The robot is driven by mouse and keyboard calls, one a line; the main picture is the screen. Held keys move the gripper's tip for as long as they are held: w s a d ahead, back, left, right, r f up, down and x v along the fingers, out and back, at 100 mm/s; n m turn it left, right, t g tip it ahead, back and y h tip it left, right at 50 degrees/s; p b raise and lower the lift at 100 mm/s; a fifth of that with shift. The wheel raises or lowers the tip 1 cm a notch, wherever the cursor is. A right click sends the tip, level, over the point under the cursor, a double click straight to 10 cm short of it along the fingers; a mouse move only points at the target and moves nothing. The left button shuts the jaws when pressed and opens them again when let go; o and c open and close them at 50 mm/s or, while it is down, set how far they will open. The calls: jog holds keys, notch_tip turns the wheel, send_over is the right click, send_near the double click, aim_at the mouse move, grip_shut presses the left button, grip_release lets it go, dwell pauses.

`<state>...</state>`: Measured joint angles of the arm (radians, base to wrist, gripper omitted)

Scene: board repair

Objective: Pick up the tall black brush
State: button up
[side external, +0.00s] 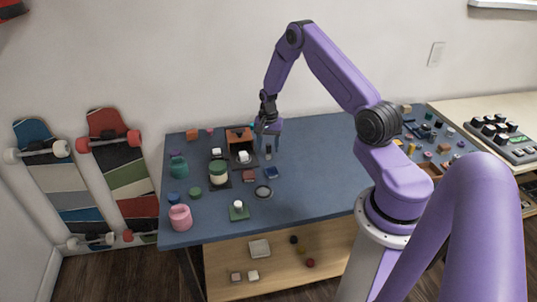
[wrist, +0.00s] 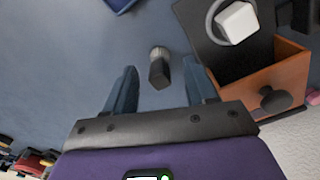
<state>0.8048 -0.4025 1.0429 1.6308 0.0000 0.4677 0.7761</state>
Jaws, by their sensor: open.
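A small tall black object that looks like the brush (wrist: 159,73) stands on the blue table, with a paler, greyish end showing in the wrist view. It also shows in the side view as a small dark upright shape (side external: 268,153) under my gripper. My gripper (side external: 268,141) points down above the table. In the wrist view its two blue fingers are spread apart, and the brush appears between them (wrist: 161,72). Nothing is held. I cannot tell whether the fingertips are level with the brush.
An orange box (wrist: 270,82) with a black knob stands close to the right finger in the wrist view. A white block (wrist: 237,22) sits on a dark plate beside it. Jars and small parts crowd the table's left side. The table's middle (side external: 315,165) is clear.

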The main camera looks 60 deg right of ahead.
jog(key=shift+f, duration=1.4)
grip_shut()
jog(key=shift+r, duration=0.15)
jog(key=shift+r, duration=0.6)
jog(key=s+a+r, duration=0.6)
jog(key=s+r, duration=0.5)
jog(key=s, duration=0.1)
jog(key=shift+s+a+r, duration=0.15)
jog(key=shift+a+r, duration=0.1)
jog(key=shift+a, duration=0.05)
